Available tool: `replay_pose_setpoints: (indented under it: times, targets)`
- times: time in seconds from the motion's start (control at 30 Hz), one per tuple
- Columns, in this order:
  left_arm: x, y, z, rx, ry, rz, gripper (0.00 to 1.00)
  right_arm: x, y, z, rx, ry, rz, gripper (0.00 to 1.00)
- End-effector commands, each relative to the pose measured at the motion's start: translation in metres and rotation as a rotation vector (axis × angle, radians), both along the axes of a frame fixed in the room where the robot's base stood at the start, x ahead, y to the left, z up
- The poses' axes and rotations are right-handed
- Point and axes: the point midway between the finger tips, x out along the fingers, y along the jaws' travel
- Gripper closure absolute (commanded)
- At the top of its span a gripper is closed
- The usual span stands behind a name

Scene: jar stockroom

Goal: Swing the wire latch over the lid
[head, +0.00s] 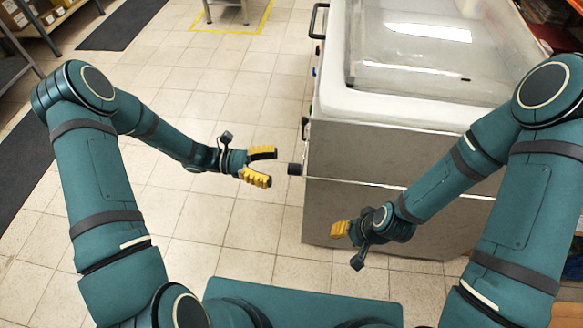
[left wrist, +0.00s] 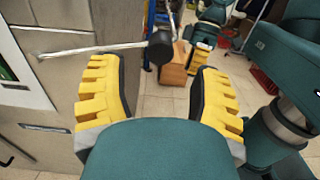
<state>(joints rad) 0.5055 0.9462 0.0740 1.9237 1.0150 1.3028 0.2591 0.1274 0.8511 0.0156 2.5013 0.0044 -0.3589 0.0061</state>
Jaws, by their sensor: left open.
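I see no jar and no wire latch that I can make out in either view. A large grey chest (head: 345,150) with a clear lid (head: 430,55) stands at the right of the head view. A black knob (head: 294,169) sticks out from its left side. My left gripper (head: 271,167) is open and empty, just left of this knob and apart from it. In the left wrist view its fingers (left wrist: 160,70) are spread, with a black-ended metal rod (left wrist: 95,50) beyond them. My right gripper (head: 340,229) is low before the chest; its fingers overlap, so its opening is unclear.
Black handles (head: 318,20) line the chest's left edge. Shelving (head: 40,20) stands at the far left, and dark mats (head: 122,25) lie on the tiles. An orange-brown box (left wrist: 175,75) shows beyond my left fingers.

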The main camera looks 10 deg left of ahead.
Motion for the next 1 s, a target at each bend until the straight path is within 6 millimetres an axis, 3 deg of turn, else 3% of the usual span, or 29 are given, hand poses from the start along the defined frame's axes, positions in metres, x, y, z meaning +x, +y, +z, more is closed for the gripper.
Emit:
replay_pose_setpoints:
  times: [0.1,0.3,0.77,0.93,1.0]
  targets:
    - [0.000,-0.023,0.000,-0.002,0.000,-0.003,0.36,0.000,0.000,-0.001,0.000,0.001,0.000,0.53]
    - [0.000,-0.047,0.000,0.001,-0.001,-0.001,0.36,-0.001,0.000,-0.002,0.000,0.002,0.002,0.53]
    - [0.000,-0.056,0.000,0.001,-0.001,0.000,0.38,-0.001,0.000,-0.002,0.000,0.002,0.002,0.53]
    - [0.000,-0.056,0.000,0.001,-0.001,0.000,0.98,-0.001,0.000,-0.002,0.000,0.002,0.002,0.53]
    - [0.000,-0.056,0.000,0.001,-0.001,0.000,1.00,-0.001,0.000,-0.002,0.000,0.002,0.002,0.53]
